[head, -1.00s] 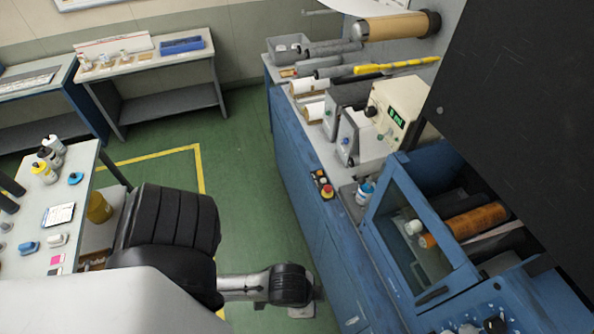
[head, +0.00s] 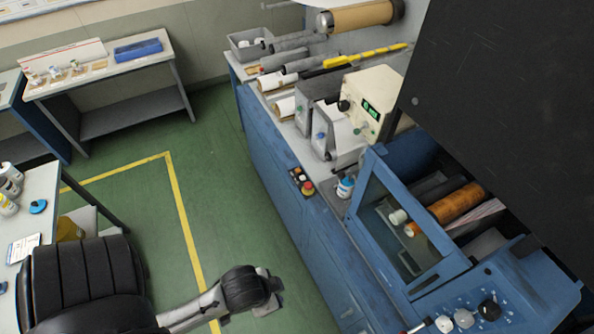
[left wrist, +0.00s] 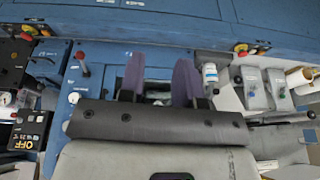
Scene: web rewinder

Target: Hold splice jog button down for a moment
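A small dark control box (head: 301,182) with several push buttons and a red mushroom button sits on the front edge of the blue bench. I cannot read which button is the splice jog button. The same kind of box (left wrist: 241,49) shows in the left wrist view, right of the gripper. My left gripper (left wrist: 158,78) has two purple fingers standing apart with nothing held between them. In the head view my left arm comes in low from the left, ending over the floor, apart from the bench; its fingers cannot be made out there. My right gripper is not in view.
A white bottle (head: 345,187) stands beside the control box. A blue machine with a clear guard door (head: 400,225) and a knob panel (head: 470,316) lies right. A cream display unit (head: 370,100) stands behind. Green floor (head: 225,190) is free left of the bench.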

